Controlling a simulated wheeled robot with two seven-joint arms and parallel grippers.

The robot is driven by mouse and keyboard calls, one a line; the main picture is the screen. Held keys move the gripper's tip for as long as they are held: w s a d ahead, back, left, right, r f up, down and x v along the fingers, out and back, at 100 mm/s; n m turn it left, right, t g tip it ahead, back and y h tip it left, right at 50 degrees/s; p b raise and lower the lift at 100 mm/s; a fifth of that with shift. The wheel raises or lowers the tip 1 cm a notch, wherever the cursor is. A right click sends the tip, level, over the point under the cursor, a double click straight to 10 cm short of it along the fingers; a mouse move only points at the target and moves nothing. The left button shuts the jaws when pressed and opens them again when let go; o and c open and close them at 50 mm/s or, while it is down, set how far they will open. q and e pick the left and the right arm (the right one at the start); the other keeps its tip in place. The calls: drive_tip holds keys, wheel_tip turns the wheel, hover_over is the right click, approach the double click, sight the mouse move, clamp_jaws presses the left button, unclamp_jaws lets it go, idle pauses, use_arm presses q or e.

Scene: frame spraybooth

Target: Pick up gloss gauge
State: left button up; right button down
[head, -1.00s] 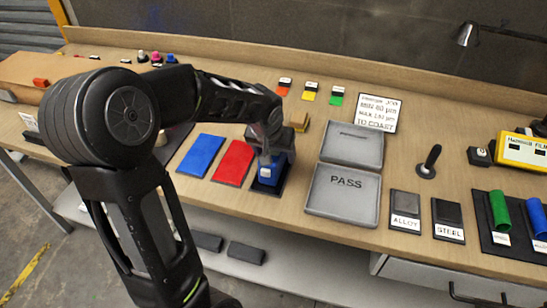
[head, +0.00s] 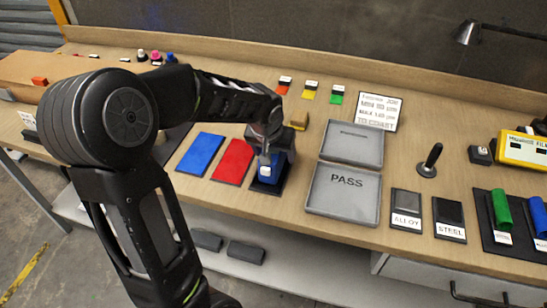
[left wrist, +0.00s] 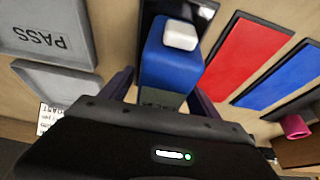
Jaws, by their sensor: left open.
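The gloss gauge looks to be a blue block-shaped device with a white button (head: 268,171). It stands on a black panel (head: 283,181) to the right of the red panel. In the left wrist view the blue gauge (left wrist: 170,68) sits upright between the two fingers of my left gripper (left wrist: 160,92), one on each side. My left gripper (head: 270,152) is open and low over the gauge, hiding its back part in the head view. I cannot tell whether the fingers touch it. My right gripper is not in view.
A red panel (head: 233,161) and a blue panel (head: 201,155) lie left of the gauge. A grey PASS tray (head: 342,207) is close on its right, with another tray (head: 353,144) behind. A small yellow-brown block (head: 299,121) stands behind the gripper. The bench's front edge is near.

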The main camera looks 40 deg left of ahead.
use_arm(q)
drive_tip(key=shift+c, duration=0.3)
clamp_jaws()
idle(0.7)
